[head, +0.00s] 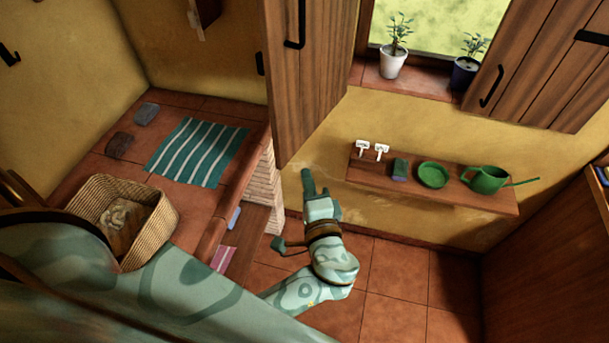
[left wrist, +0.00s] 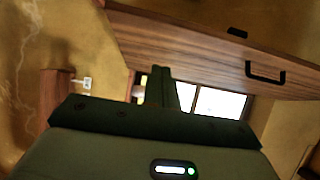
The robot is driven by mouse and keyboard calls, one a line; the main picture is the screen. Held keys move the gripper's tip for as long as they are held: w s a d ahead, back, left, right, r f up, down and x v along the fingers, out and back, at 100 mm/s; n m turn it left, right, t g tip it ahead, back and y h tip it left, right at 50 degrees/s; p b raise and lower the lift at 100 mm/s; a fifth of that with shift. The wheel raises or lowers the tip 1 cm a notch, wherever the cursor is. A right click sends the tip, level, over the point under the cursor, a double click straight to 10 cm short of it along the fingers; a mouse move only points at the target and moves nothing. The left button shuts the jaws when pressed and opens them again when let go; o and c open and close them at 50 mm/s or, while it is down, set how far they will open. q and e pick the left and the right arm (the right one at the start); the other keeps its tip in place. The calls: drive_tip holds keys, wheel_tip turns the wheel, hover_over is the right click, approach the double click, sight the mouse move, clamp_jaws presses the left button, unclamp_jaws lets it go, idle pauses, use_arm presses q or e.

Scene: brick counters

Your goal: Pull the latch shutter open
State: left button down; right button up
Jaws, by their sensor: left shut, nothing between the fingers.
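The left wooden shutter (head: 312,75) stands swung out from the wall beside the window, with a black bar handle (head: 296,24) on its face. The right wooden shutter (head: 545,65) is also swung away from the window and has a black handle (head: 491,87). My left gripper (head: 307,172) is shut and empty, just below the left shutter's lower edge. In the left wrist view, the closed fingers (left wrist: 161,88) point up under a wooden shutter panel (left wrist: 185,45) with a black handle (left wrist: 265,71). I cannot tell whether they touch it. My right gripper is out of view.
Two potted plants stand on the window sill (head: 372,82). A wall shelf (head: 450,190) right of my gripper holds a green watering can (head: 487,179), a green dish (head: 432,174) and small items. A wicker basket (head: 155,195) sits on the left counter.

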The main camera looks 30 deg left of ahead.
sight(283, 139)
use_arm(q)
drive_tip(key=x, duration=0.3)
drive_tip(key=a+p+x, duration=0.1)
drive_tip(key=x, duration=0.2)
drive_tip(key=s+p+x, duration=0.1)
drive_tip(key=x, duration=0.2)
drive_tip(key=shift+a, duration=0.3)
drive_tip(key=shift+a+p, duration=0.35)
drive_tip(key=shift+a, duration=0.35)
drive_tip(key=shift+f, duration=0.1)
